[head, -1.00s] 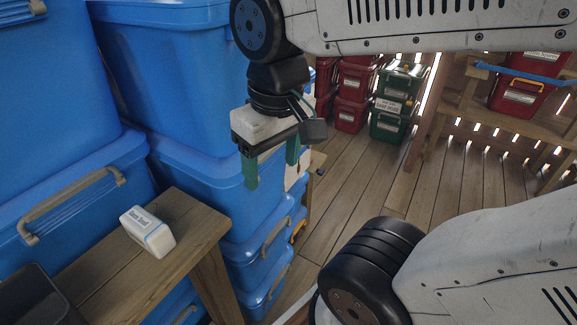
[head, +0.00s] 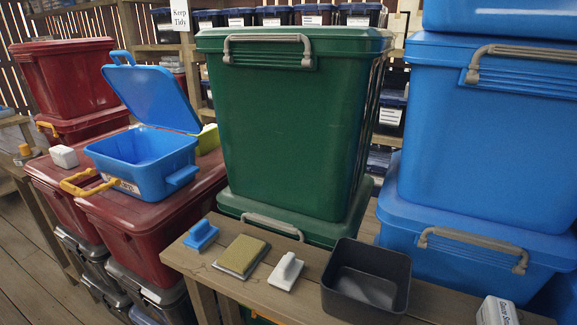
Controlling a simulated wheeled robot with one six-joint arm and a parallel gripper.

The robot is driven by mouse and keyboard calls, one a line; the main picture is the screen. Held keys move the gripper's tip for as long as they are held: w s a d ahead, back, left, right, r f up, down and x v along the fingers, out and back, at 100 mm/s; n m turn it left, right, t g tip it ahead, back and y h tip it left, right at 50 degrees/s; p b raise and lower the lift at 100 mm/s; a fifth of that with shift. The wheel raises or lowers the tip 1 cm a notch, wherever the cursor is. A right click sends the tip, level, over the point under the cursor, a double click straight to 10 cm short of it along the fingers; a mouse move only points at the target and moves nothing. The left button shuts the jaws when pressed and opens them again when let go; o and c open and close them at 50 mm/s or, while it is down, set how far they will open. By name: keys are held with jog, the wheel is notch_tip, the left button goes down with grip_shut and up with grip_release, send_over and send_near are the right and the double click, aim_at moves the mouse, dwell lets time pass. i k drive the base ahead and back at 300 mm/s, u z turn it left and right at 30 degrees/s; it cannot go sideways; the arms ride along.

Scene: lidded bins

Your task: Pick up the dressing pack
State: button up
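A white, box-shaped pack (head: 498,312) with dark print on it lies on the wooden bench at the bottom right, cut off by the lower edge of the picture. Its print is too small to read surely, so I cannot tell if it is the dressing pack. A second small white block (head: 63,156) sits at the far left, near the red bins. It has no readable label. My gripper is out of view.
The bench (head: 290,304) holds a black open tray (head: 408,287), a white-handled tool (head: 285,271), a yellow-topped pad (head: 242,255) and a blue-handled tool (head: 201,235). An open blue bin (head: 143,181) stands on red bins (head: 135,215). Green (head: 290,130) and blue bins (head: 480,135) stand behind.

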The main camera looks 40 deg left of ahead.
aim_at(65, 157)
jog(key=u, duration=3.35)
jog(key=k, duration=0.45)
jog(key=u, duration=0.5)
jog(key=i, duration=2.1)
jog(key=z, duration=0.55)
